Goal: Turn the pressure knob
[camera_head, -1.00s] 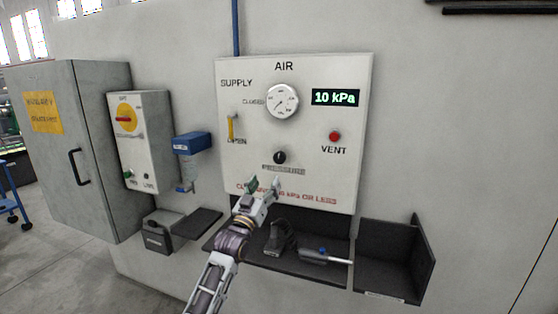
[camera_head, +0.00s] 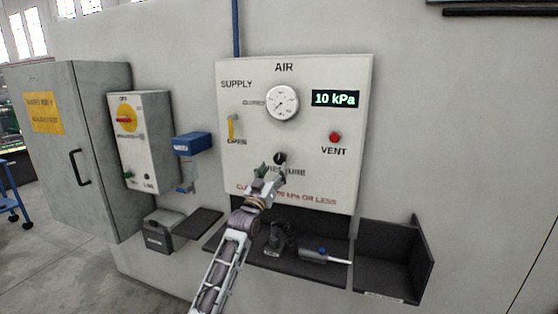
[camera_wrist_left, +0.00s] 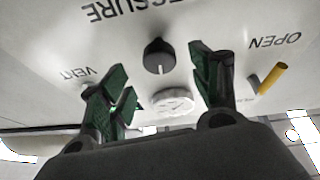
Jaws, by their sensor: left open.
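The black pressure knob (camera_head: 280,158) sits low in the middle of the white AIR panel (camera_head: 350,75). In the left wrist view the knob (camera_wrist_left: 158,55) shows between and beyond the fingers, with a pale pointer mark on it. My left gripper (camera_head: 271,172) is open and empty just below the knob. In the left wrist view its green-padded fingers (camera_wrist_left: 160,82) stand apart, and no contact with the knob is visible. The gripper covers part of the PRESSURE label. A display (camera_head: 335,98) reads 10 kPa. My right gripper is not in view.
A round gauge (camera_head: 282,103), a yellow supply lever (camera_head: 232,127) and a red vent button (camera_head: 335,137) are on the same panel. A dark shelf (camera_head: 330,276) holding tools lies below. A blue-topped filter unit (camera_head: 191,143) hangs to the left.

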